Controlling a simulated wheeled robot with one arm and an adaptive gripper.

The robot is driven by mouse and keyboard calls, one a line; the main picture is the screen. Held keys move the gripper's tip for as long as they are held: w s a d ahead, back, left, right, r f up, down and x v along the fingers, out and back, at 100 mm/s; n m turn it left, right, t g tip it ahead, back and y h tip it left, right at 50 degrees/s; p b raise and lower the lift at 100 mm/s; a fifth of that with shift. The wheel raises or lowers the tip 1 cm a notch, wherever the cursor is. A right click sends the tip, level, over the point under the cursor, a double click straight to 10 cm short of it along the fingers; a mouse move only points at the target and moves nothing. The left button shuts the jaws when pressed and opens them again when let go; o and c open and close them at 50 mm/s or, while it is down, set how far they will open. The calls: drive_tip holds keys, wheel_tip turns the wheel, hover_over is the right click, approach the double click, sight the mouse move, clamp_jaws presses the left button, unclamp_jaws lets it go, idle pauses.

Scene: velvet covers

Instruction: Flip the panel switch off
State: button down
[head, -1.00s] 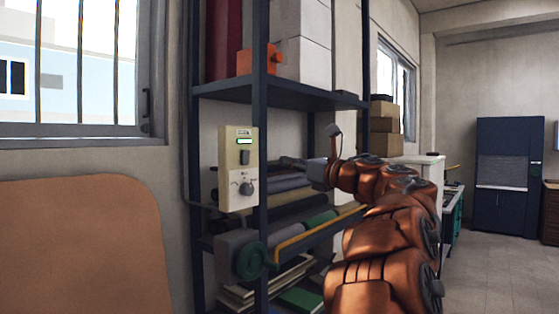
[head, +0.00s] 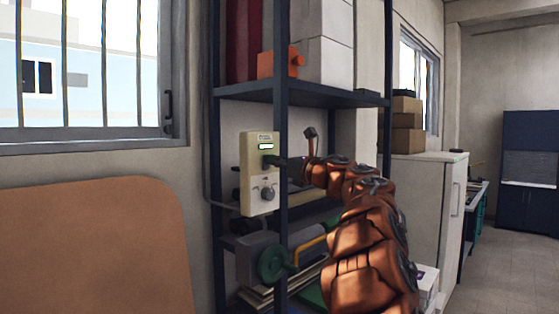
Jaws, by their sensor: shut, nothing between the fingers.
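A cream control panel (head: 249,195) is mounted upright at the left front of the dark blue shelf rack. My gripper (head: 274,161) is shut and empty. It reaches in from the right, with its dark tip at the switch; whether it touches cannot be told.
The rack's post (head: 281,110) stands just right of the panel, close to my gripper. A grey device with a green wheel (head: 272,265) sits below. An orange-brown board (head: 95,250) leans at left. Floor (head: 500,265) is free at right.

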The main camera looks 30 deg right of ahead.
drive_tip(key=shift+r, duration=0.1)
drive_tip(key=shift+w+a+g+p, duration=0.15)
drive_tip(key=shift+w+g+p, duration=0.2)
drive_tip(key=shift+p, duration=0.65)
drive_tip(key=shift+s, duration=0.15)
drive_tip(key=r+b+v, duration=0.3)
drive_tip(key=b+v, duration=0.1)
drive_tip(key=v, duration=0.9)
drive_tip(key=shift+s, duration=0.5)
